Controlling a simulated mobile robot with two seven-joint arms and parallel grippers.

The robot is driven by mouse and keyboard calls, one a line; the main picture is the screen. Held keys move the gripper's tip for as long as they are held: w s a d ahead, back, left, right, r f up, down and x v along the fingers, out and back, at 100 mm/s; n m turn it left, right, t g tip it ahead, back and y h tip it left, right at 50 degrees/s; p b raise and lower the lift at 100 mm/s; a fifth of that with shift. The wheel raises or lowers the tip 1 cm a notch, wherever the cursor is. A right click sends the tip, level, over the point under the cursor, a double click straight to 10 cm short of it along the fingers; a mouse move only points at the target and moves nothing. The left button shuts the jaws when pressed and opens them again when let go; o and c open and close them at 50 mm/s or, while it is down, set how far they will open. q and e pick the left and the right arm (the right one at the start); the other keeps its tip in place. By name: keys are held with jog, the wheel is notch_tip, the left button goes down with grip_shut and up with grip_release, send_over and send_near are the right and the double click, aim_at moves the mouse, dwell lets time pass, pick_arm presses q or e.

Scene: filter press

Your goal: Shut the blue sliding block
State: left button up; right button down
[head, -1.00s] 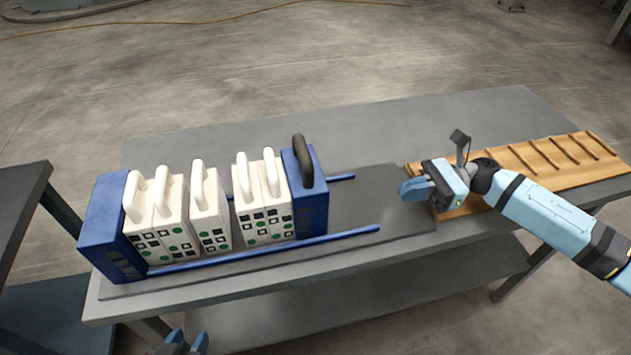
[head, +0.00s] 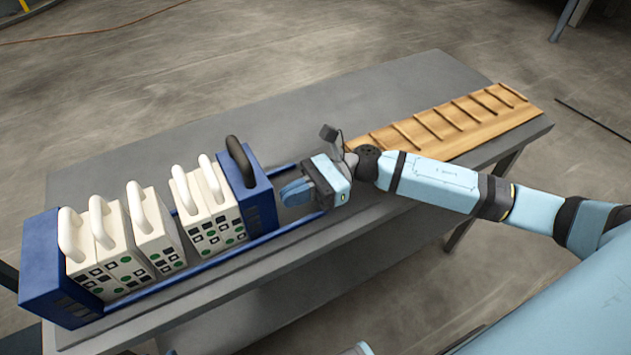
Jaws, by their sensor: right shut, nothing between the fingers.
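The blue sliding block (head: 257,200) with a black handle stands upright on two blue rails at the right end of a row of white plates (head: 217,222). It stands close against the rightmost plate. Gaps show on both sides of the middle plate (head: 160,232). A fixed-looking blue end block (head: 50,275) stands at the left end. My right gripper (head: 290,192) is shut and empty, just right of the sliding block, with its fingertips pointing at the block's right face. I cannot tell whether they touch it. My left gripper is not clearly in view.
The blue front rail (head: 292,226) runs right past the block, under my right gripper. A wooden rack with slats (head: 455,125) lies at the table's right end. The grey table (head: 300,112) is clear behind the press.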

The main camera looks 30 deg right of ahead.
aim_at(275, 204)
jog(key=shift+a, duration=0.6)
jog(key=a, duration=0.4)
jog(key=shift+s+a, duration=0.2)
